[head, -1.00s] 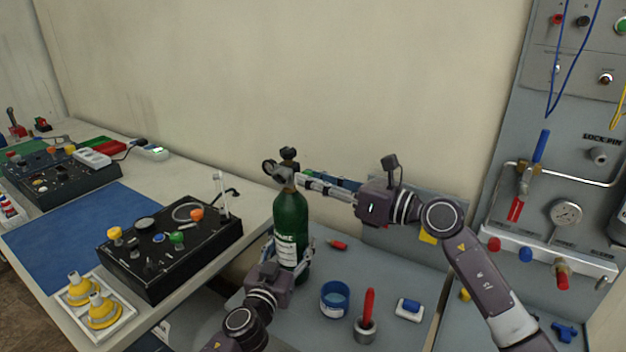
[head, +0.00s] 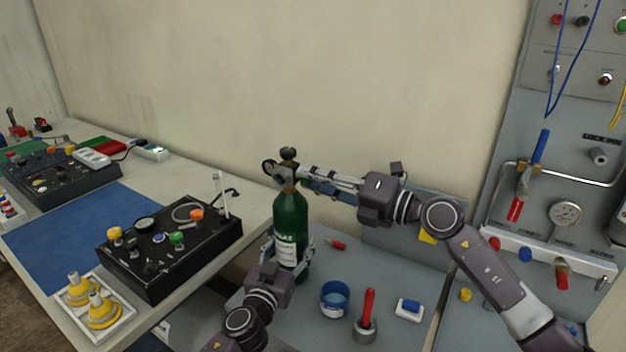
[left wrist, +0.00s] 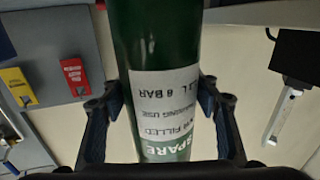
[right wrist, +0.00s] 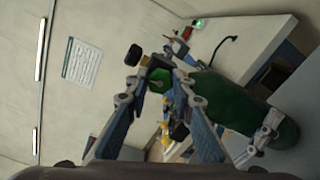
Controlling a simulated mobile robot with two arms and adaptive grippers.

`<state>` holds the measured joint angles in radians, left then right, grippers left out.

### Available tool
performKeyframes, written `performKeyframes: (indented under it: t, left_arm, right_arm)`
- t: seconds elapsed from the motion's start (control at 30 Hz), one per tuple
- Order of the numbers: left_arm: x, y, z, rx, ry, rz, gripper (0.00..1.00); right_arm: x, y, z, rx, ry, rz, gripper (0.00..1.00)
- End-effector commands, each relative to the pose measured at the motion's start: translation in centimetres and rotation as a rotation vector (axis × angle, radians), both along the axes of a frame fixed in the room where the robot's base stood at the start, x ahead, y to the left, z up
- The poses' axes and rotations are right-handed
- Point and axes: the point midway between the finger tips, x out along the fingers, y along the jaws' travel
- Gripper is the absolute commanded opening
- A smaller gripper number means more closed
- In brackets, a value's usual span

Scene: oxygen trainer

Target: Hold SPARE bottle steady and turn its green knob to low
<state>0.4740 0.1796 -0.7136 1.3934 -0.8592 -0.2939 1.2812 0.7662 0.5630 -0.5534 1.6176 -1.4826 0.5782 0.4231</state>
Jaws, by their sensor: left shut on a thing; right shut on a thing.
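The green SPARE bottle (head: 290,222) stands upright on the grey bench, with a metal valve and dark knobs at its top. My left gripper (head: 287,252) is shut around its lower body; in the left wrist view the fingers press both sides of the bottle (left wrist: 158,50) near the white SPARE label (left wrist: 165,105). My right gripper (head: 296,176) reaches in from the right at valve height. In the right wrist view its fingertips close on the green knob (right wrist: 159,80), which shows between them. The knob's setting cannot be read.
A blue cup (head: 335,300), a grey holder with a red-handled tool (head: 368,310) and a blue-and-white block (head: 409,309) stand on the bench in front. A black control box (head: 170,250) is at left. A gauge panel (head: 565,213) stands at right.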

Motion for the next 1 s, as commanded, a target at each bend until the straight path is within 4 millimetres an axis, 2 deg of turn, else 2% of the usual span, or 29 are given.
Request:
performKeyframes:
  t: [0.4,0.93,0.97,1.0]
  left_arm:
    - [-0.01,0.09,-0.13,0.0,0.002,0.001,0.0]
    - [-0.01,0.09,-0.12,0.0,0.002,0.001,0.0]
    - [-0.01,0.09,-0.12,0.0,0.002,0.001,0.0]
    - [-0.01,0.09,-0.13,0.0,0.002,0.001,0.0]
  right_arm:
    - [0.13,-0.18,-0.12,0.102,0.142,-0.005,0.0]
    - [0.15,-0.21,-0.16,0.114,0.161,-0.005,0.0]
    - [0.15,-0.21,-0.16,0.114,0.161,-0.005,0.24]
    - [0.15,-0.21,-0.16,0.114,0.161,-0.005,0.29]
